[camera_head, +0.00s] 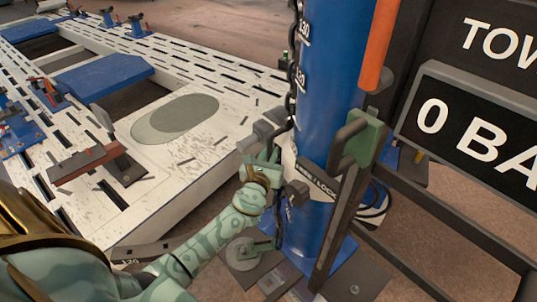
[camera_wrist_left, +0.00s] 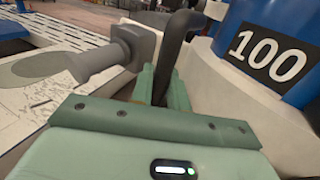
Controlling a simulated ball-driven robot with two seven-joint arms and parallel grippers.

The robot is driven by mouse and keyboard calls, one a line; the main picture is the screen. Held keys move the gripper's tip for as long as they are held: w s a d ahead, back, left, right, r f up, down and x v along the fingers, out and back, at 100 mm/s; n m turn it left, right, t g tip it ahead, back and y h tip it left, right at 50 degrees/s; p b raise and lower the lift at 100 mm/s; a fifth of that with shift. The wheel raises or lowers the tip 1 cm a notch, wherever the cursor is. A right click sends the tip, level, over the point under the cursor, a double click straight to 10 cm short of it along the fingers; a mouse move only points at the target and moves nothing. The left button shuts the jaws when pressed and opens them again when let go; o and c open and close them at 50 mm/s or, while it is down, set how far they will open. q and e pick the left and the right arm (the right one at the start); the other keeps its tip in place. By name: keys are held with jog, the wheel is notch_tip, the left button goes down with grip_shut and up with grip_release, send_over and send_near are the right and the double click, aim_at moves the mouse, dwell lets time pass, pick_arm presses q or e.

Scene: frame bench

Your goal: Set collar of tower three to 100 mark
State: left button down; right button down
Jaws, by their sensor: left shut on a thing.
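The blue tower (camera_head: 328,85) stands upright in the head view, with white height marks on its left side. A pale collar (camera_head: 289,160) wraps around it low down; in the wrist view its pale body (camera_wrist_left: 222,95) lies beside my fingers. The black 100 mark (camera_wrist_left: 268,53) shows on the blue surface just above the collar's rim. My left gripper (camera_head: 264,165) is shut on a dark bent handle (camera_wrist_left: 176,42) at the collar's left side. My arm and the gripper hide part of the collar. My right gripper is not in view.
A dark upright post with a green block (camera_head: 365,136) and an orange bar (camera_head: 380,45) stand right of the tower. A display board (camera_head: 480,125) is at right. A pale slotted bench (camera_head: 205,90) spreads left.

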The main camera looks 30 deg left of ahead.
pick_arm(q)
jog(key=c, duration=1.5)
grip_release()
jog(key=shift+f, duration=0.1)
jog(key=shift+o, duration=0.2)
jog(key=v, duration=1.6)
jog(key=shift+s+d, duration=0.15)
